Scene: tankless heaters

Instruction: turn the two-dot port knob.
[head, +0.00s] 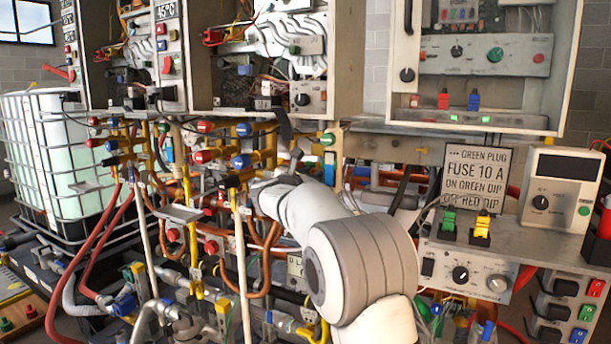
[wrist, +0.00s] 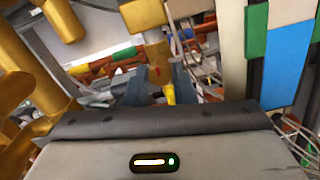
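I cannot make out a two-dot mark on any knob. In the head view, yellow pipework carries several knobs left of my arm, among them a red knob (head: 205,127), a blue knob (head: 243,129), a lower blue knob (head: 240,161) and a black knob (head: 230,181). My white arm reaches up and left to this pipework, and its end is hard to tell apart from the pipes. In the wrist view, my gripper (wrist: 159,86) has its two blue-grey fingers apart. A small yellow piece (wrist: 169,93) shows between or beyond them; contact cannot be told.
Thick yellow pipes (wrist: 25,75) stand close at the left in the wrist view, with a blue panel (wrist: 287,62) at the right. In the head view, open heater cabinets (head: 478,60) hang above. A bench with a sign (head: 474,175) and a dial box (head: 560,188) stands right.

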